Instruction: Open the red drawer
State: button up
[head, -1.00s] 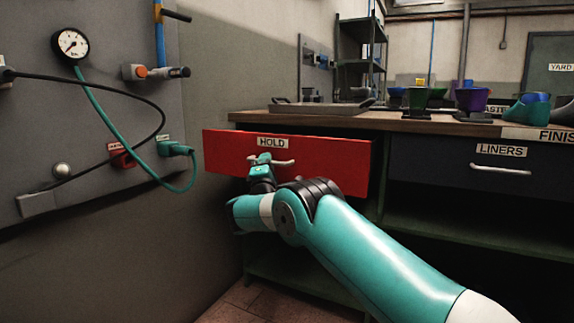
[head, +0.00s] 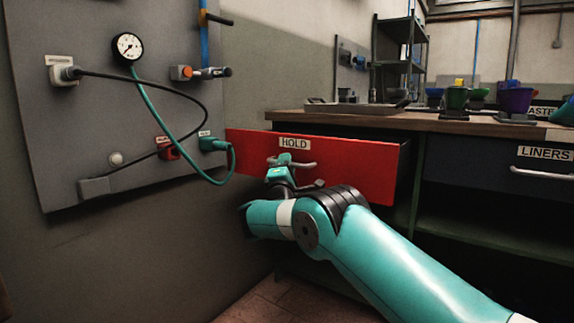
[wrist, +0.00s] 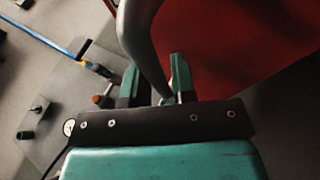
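The red drawer (head: 350,165), labelled HOLD, stands partly pulled out from under the wooden counter, its front clear of the cabinet at an angle. Its pale bar handle (head: 300,164) is on the front below the label. My gripper (head: 285,163) is at this handle. In the wrist view the curved grey handle (wrist: 143,45) passes between the two fingers of my gripper (wrist: 155,80), which appear shut on it. The red drawer front fills the upper right of the wrist view (wrist: 230,45). The drawer's inside is hidden in the head view.
A grey wall panel (head: 60,130) with gauge (head: 128,46), cables and a green hose (head: 172,120) is close on the left; the hose hangs near the drawer's left edge. A dark LINERS drawer (head: 480,170) is at right. The counter (head: 410,122) holds a tray and pots.

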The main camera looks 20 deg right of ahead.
jog(key=shift+s, duration=0.1)
jog(key=b+v, duration=1.7)
jog(key=b, duration=0.5)
